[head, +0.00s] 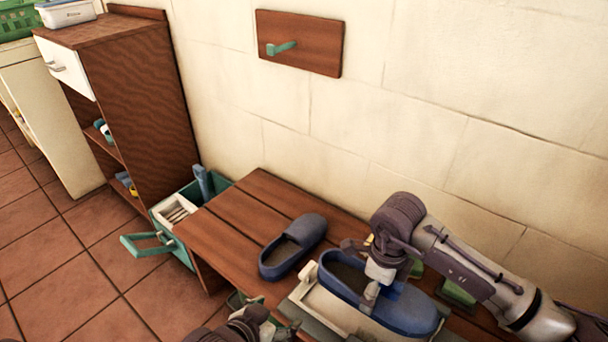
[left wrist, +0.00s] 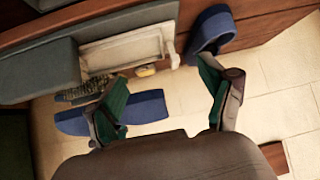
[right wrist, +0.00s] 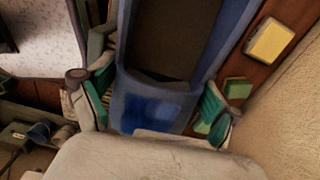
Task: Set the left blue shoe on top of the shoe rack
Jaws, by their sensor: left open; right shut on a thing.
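One blue shoe (head: 308,232) lies on the slatted wooden top of the shoe rack (head: 232,224). My right gripper (head: 385,282) is shut across the other blue shoe (head: 408,312), to the right of the first and by a white tray. In the right wrist view, this shoe (right wrist: 155,105) sits between the two green-padded fingers. I cannot tell whether its sole touches anything. My left gripper (head: 264,314) is low in the head view, near the rack's front edge. In the left wrist view its fingers (left wrist: 165,100) are apart and empty, with blue shoes visible beyond them.
The white tray (head: 322,306) is in front of the held shoe. A yellow sponge (right wrist: 270,40) and a green one (right wrist: 238,88) lie near the wall. A teal caddy (head: 172,246) stands left of the rack, before a wooden cabinet (head: 140,105). The rack's left slats are bare.

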